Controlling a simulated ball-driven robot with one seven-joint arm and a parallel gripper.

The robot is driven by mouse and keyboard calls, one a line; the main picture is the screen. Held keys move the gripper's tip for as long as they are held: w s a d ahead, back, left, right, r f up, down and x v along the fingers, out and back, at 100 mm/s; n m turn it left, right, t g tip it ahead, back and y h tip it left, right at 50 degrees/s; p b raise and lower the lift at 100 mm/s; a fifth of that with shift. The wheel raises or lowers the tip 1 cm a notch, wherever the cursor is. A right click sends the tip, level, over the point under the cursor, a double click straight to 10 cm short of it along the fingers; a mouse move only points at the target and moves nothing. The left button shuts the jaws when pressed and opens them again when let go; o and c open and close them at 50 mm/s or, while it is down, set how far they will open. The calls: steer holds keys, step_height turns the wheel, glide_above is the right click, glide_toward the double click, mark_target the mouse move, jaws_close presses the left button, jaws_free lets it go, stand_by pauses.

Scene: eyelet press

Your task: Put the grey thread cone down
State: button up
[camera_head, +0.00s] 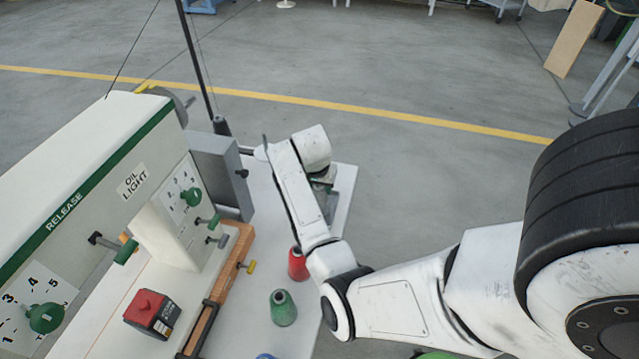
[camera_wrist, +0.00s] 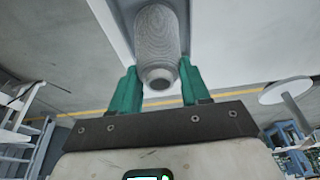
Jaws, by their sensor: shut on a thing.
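The grey thread cone (camera_wrist: 158,38) is between the two green fingers of my gripper (camera_wrist: 159,68) in the wrist view, with its narrow rounded end toward the camera. The fingers are shut on it. In the head view my gripper (camera_head: 323,184) is at the far right part of the white table (camera_head: 342,190), mostly behind my own wrist. I cannot make out the grey cone there. A pale surface lies behind the cone in the wrist view; I cannot tell whether the cone touches it.
A red cone (camera_head: 299,263), a green cone (camera_head: 283,308) and part of a blue cone (camera_head: 265,356) stand on the table nearer me. Open floor lies beyond the table.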

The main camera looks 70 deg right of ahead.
steer(key=shift+f, duration=0.1)
steer(key=o, duration=1.1)
steer(key=b+v, duration=0.1)
steer(key=v, duration=1.1)
steer(key=shift+b, duration=0.35)
